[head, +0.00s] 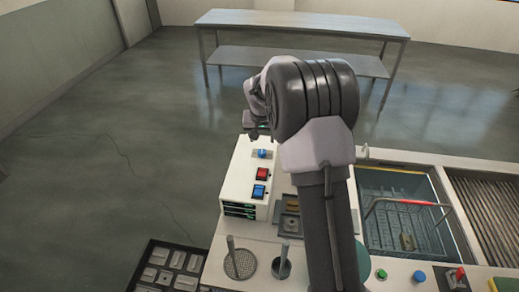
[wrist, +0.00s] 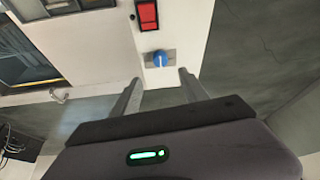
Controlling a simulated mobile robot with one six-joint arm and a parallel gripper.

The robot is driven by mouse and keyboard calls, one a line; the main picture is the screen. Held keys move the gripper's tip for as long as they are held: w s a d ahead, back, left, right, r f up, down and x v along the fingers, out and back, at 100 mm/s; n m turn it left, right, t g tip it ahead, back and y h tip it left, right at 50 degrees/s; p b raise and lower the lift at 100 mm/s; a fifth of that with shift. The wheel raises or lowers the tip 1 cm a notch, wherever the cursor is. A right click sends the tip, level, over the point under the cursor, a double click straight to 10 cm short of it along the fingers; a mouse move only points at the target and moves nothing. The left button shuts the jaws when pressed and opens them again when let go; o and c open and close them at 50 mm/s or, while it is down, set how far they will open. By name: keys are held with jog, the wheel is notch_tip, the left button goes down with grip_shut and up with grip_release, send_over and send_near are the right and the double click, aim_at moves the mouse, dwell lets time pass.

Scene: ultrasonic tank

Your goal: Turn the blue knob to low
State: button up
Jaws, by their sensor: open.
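The blue knob (head: 262,153) sits on the top of a white control box (head: 240,180), at its far end in the head view. In the wrist view the blue knob (wrist: 160,59) is on a small grey plate and carries a light pointer mark. Its setting labels are too small to read. My gripper (wrist: 158,76) is open, with one finger on each side of the space just below the knob in the picture. The fingers look apart from the knob, and nothing is between them. In the head view my arm hides most of my gripper.
A red rocker switch (head: 262,174) and a blue rocker switch (head: 259,191) are on the same box. To the right is a tank (head: 375,180) with a red-handled basket (head: 408,222). A tray of parts (head: 168,268) lies front left. A metal table (head: 300,22) stands behind.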

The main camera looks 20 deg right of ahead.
aim_at(262, 151)
jog(key=b+x, duration=0.1)
jog(key=x, duration=1)
jog(key=shift+w, duration=0.1)
grip_shut()
